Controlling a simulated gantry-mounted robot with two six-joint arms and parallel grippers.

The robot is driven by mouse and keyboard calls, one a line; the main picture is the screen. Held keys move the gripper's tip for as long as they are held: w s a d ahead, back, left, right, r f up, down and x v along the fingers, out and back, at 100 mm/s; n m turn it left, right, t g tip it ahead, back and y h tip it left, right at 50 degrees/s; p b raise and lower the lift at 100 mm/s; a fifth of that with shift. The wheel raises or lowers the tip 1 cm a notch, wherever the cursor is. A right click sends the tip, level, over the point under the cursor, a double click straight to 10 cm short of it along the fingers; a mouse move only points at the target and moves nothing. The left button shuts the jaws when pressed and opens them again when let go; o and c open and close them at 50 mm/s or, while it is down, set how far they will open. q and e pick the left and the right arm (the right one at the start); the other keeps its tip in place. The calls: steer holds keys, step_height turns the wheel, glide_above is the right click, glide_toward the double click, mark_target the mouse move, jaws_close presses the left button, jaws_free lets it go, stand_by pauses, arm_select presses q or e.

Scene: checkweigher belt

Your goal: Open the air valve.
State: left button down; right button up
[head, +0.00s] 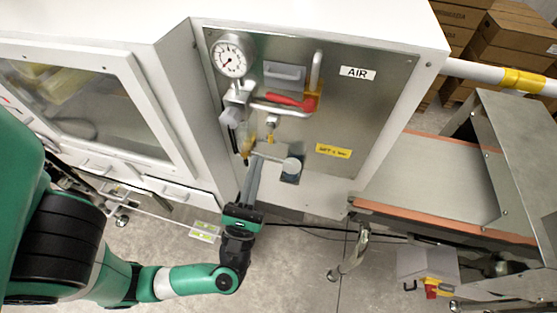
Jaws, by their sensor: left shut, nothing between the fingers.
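The air valve's red lever (286,99) is on the grey metal panel (375,110), beside a bent silver pipe (317,68). The lever lies roughly sideways, with its right end by a yellow piece. My left gripper (257,157) comes up from below, its fingers shut and holding nothing. My right gripper is not in view.
A round pressure gauge (229,56) is at the panel's upper left, above a small filter unit (233,115). An "AIR" label (357,73) and a yellow label (333,151) are to the right. A conveyor belt (440,175) stands on the right. Floor shows below the cabinet.

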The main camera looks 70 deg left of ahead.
mark_target(288, 101)
arm_select(q)
steer(key=shift+m+t+h, duration=0.4)
steer(key=shift+m+t, duration=0.1)
steer(key=shift+w+d+p+x, duration=0.15)
steer(key=shift+p+x, duration=0.5)
steer(key=shift+x, duration=1.2)
steer(key=shift+w+d+p+x, duration=0.1)
steer(key=shift+p+x, duration=0.5)
steer(key=shift+x, duration=1.25)
steer(key=shift+w+d+p+x, duration=0.15)
steer(key=shift+p+x, duration=0.5)
steer(key=shift+x, duration=1.15)
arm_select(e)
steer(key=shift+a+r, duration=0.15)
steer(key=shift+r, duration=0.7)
arm_select(q)
steer(key=shift+s+r, duration=0.1)
steer(key=shift+r, duration=0.05)
steer(key=shift+r, duration=0.1)
